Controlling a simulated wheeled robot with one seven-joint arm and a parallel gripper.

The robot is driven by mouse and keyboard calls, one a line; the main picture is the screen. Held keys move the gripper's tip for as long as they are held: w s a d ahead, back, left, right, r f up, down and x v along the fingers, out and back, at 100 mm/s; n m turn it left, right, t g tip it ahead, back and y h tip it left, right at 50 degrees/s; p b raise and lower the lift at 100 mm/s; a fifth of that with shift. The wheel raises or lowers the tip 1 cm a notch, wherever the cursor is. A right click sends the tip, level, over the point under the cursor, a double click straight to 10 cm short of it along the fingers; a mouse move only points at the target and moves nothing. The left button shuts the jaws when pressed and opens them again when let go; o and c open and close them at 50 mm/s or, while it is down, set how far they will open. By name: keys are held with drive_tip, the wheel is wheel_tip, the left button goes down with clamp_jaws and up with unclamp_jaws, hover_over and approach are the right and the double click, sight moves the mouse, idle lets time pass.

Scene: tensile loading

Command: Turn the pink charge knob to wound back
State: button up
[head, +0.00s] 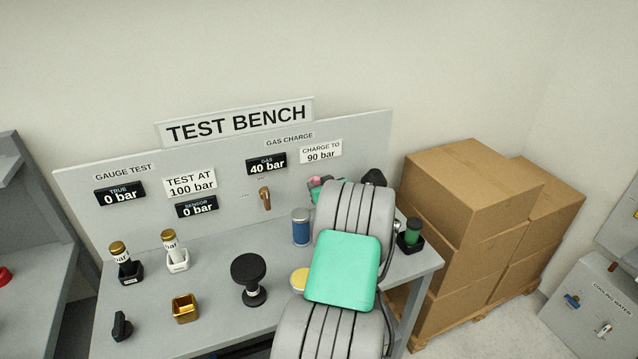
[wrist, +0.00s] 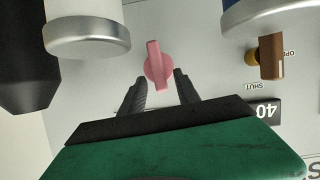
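The pink charge knob (wrist: 155,66) is on the grey panel in the wrist view. It has a round base and a bar grip that runs nearly up and down in that picture. My gripper (wrist: 158,78) is open, with one dark finger on each side just short of the knob. No contact shows, and the gap in depth is hard to judge. In the head view a bit of pink (head: 315,182) shows beside my arm, which hides most of that part of the panel. My fingers cannot be made out there.
The brown tap (wrist: 270,56), marked OPEN and SHUT, and the 40 bar display (head: 267,163) are near the knob. A blue cylinder (head: 301,227) and a green-and-black piece (head: 411,234) stand on the bench beside my arm. Cardboard boxes (head: 470,190) are stacked at right.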

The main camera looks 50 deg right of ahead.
clamp_jaws()
idle(0.3)
idle(0.3)
